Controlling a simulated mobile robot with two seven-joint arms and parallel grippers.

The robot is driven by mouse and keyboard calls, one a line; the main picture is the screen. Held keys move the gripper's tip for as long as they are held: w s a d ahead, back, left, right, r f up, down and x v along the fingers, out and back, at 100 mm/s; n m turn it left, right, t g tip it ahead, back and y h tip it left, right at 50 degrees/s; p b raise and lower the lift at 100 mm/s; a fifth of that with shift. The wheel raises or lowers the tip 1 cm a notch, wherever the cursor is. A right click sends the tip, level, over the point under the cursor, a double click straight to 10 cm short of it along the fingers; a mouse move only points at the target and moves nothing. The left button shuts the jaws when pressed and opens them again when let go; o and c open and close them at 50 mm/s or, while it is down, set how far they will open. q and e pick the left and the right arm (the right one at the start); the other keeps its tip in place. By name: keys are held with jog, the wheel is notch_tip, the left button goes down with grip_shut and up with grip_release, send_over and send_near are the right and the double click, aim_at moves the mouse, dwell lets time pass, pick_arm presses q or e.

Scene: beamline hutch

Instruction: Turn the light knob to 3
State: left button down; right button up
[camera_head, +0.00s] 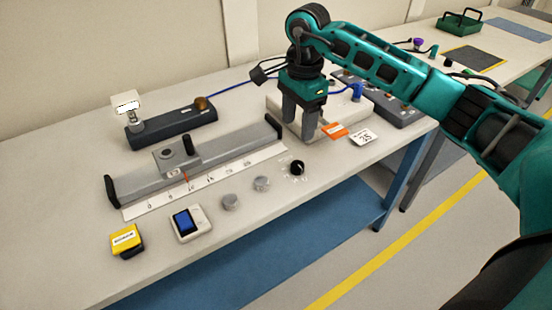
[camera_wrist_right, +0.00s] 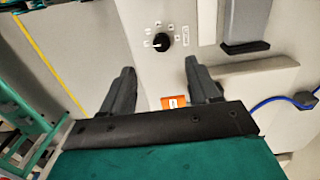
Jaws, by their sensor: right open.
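The light knob (camera_head: 297,167) is a small black knob with a white pointer mark, set on the table top near the front edge. In the right wrist view the knob (camera_wrist_right: 161,40) has several printed marks around it, too small to read surely. My right gripper (camera_head: 303,130) points down over the table, behind the knob and apart from it. In the right wrist view its two fingers (camera_wrist_right: 158,75) are spread with nothing held, and the knob shows beyond the fingertips. My left gripper is not in view.
A grey rail with a slider (camera_head: 180,153) and a numbered scale lies left of the knob. Two grey discs (camera_head: 261,183), a blue-screened meter (camera_head: 187,222) and a yellow block (camera_head: 126,240) line the front. An orange tag (camera_head: 334,131) and a "25" card (camera_head: 363,136) lie right of the gripper.

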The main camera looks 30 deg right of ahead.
aim_at(298, 164)
jog(key=f, duration=1.2)
jog(key=shift+w+d+f, duration=0.1)
jog(key=shift+d+f, duration=0.15)
jog(key=shift+d, duration=0.15)
jog(key=shift+c, duration=0.2)
jog(key=c, duration=1)
